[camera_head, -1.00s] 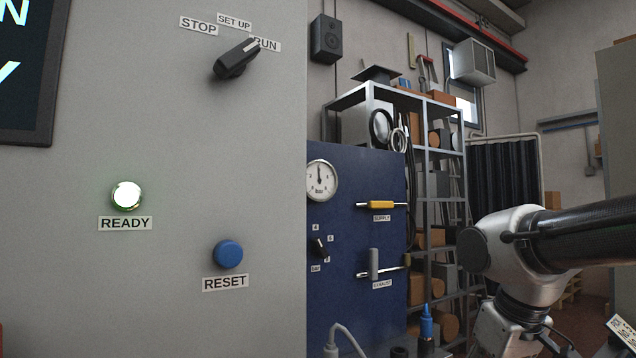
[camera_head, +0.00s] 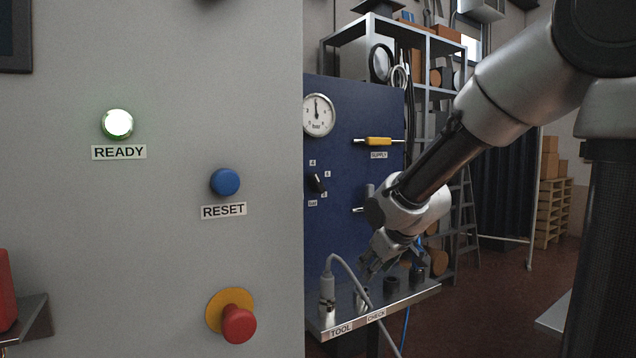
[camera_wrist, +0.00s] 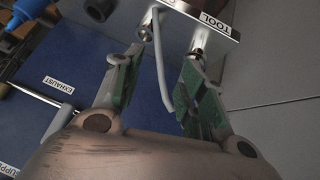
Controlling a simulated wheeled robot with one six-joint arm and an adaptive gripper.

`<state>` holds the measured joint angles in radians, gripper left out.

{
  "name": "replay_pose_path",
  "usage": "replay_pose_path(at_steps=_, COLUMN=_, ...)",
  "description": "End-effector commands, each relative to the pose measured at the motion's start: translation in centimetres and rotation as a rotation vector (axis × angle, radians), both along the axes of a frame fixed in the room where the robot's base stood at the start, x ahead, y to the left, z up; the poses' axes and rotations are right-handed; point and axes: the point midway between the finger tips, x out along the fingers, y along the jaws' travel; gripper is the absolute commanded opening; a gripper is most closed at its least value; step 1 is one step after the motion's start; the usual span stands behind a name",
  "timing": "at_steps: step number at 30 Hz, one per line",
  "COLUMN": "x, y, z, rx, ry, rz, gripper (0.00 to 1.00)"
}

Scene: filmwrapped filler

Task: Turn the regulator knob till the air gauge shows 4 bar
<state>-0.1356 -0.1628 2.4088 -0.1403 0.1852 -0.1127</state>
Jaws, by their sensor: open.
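The air gauge (camera_head: 318,115) is a round white dial on the blue panel (camera_head: 345,235) in the head view. Its needle points roughly straight up; its figures are too small to read. The small black regulator knob (camera_head: 317,184) sits below it, ringed by small number labels; its exact setting is unclear. My gripper (camera_head: 368,268) is to the right of and below the knob, low over the shelf. In the wrist view its two green-padded fingers (camera_wrist: 162,58) are apart, with a grey cable passing in the gap behind them. Neither gauge nor knob shows in the wrist view.
The yellow supply handle (camera_head: 379,141) and grey exhaust handle (camera_head: 369,191) stick out from the panel, the latter close to my arm. The shelf (camera_head: 420,294), labelled TOOL CHECK, carries fittings and a cable (camera_head: 352,275). A grey cabinet (camera_head: 160,250) stands at the left.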

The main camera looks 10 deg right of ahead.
Motion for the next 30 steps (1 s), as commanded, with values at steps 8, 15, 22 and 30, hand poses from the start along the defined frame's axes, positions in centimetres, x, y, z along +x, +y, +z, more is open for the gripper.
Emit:
replay_pose_path(at_steps=8, x=11.2, y=5.7, z=11.8, rx=-0.011, ry=-0.651, rz=0.239, gripper=0.41)
replay_pose_path(at_steps=15, x=11.9, y=7.2, z=17.2, rx=-0.020, ry=-0.880, rz=0.296, gripper=0.41)
replay_pose_path(at_steps=22, x=15.0, y=8.2, z=17.2, rx=-0.026, ry=-0.883, rz=0.299, gripper=0.41)
replay_pose_path(at_steps=30, x=18.4, y=9.3, z=17.2, rx=-0.025, ry=-0.882, rz=0.298, gripper=0.41)
